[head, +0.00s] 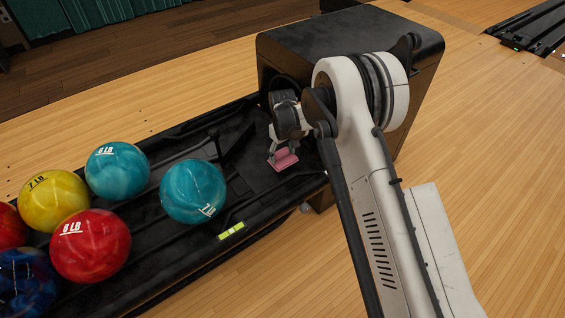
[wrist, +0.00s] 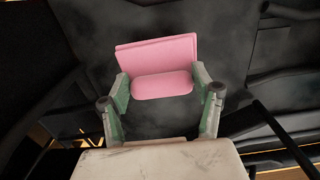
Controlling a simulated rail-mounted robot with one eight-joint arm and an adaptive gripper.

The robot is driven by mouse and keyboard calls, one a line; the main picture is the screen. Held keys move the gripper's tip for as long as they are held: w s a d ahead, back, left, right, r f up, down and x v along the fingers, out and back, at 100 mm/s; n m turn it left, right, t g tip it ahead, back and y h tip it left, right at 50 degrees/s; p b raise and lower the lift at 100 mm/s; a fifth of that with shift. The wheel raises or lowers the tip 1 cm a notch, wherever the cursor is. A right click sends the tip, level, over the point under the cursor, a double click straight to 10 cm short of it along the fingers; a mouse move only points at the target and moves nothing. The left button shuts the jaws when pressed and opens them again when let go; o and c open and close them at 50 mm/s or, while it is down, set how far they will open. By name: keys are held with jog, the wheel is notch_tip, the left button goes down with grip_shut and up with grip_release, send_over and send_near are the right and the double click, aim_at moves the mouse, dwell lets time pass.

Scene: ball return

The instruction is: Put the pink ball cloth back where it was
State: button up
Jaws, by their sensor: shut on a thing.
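The pink ball cloth (head: 284,159) is a small folded pink piece at the right end of the black ball return tray, near the dark opening of the return housing. In the wrist view the cloth (wrist: 157,60) sits between the two fingers, with a thin flat part behind a rounded front part. My gripper (head: 282,150) points down and is shut on the cloth; its fingertips (wrist: 160,85) press on the cloth's left and right sides. I cannot tell whether the cloth touches the tray surface below.
The black ball return tray (head: 247,187) has raised rims. Several balls lie left of my gripper, the nearest a teal ball (head: 193,191). The black return housing (head: 340,38) stands close behind my gripper. A yellow-green label (head: 231,231) is on the tray's front rim.

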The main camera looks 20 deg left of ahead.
aim_at(282, 157)
jog(key=shift+f+b, duration=0.9)
jog(key=shift+f, duration=1.1)
jog(key=shift+f, duration=0.15)
jog(key=o, duration=1)
jog(key=shift+o, duration=0.2)
notch_tip(282, 157, up, 12)
jog(key=p, duration=0.4)
jog(key=shift+r, duration=0.2)
